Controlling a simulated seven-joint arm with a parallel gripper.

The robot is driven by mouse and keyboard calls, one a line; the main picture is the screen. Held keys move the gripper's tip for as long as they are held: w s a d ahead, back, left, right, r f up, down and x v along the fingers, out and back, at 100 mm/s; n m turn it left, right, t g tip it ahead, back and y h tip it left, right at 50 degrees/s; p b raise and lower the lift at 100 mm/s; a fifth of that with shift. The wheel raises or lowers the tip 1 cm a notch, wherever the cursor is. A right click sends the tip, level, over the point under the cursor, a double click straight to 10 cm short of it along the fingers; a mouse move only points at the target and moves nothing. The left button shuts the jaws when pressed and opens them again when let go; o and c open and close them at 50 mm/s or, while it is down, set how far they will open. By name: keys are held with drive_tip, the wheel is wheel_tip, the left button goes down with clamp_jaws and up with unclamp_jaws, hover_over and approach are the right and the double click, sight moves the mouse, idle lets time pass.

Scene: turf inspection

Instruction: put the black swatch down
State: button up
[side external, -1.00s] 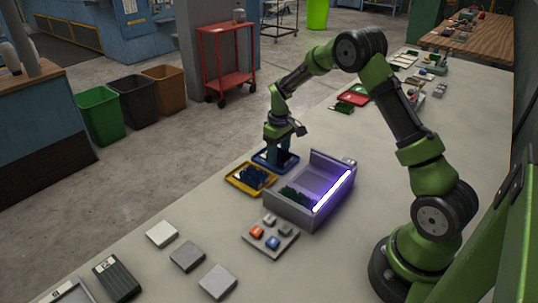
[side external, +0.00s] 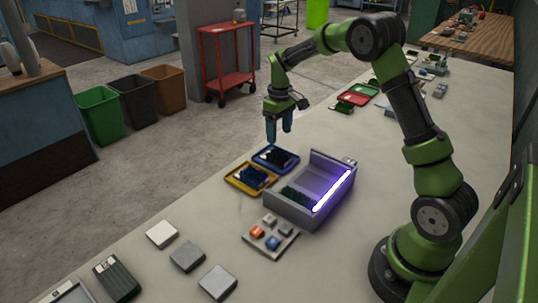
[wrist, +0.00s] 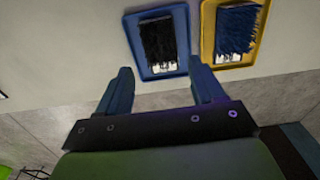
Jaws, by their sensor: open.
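The black swatch (wrist: 158,40) lies in the blue tray (wrist: 182,14), with a white strip at its near end; the swatch also shows in the side view (side external: 275,158). My gripper (side external: 279,140) is raised above the tray, apart from the swatch. In the wrist view my gripper (wrist: 158,80) has its two blue fingers spread with nothing between them.
A yellow tray (wrist: 207,30) with a dark blue swatch (wrist: 236,28) stands beside the blue tray. A grey box (side external: 340,200) with a glowing purple-white strip and a dark green swatch (side external: 297,197) is close by. A button panel (side external: 259,248) stands in front.

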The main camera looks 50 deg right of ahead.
drive_tip(key=s+a+r+m+t, duration=0.1)
drive_tip(key=s+a+r+t, duration=0.1)
drive_tip(key=s+a+r, duration=0.45)
drive_tip(key=s+a+r+m+t, duration=0.1)
drive_tip(key=s+a+r+t, duration=0.2)
drive_tip(key=r, duration=0.6)
drive_tip(key=s+a+m+t+y, duration=0.2)
drive_tip(key=s+a, duration=0.6)
drive_tip(key=s, duration=0.5)
drive_tip(key=shift+s+a+f, duration=0.2)
drive_tip(key=shift+a, duration=0.2)
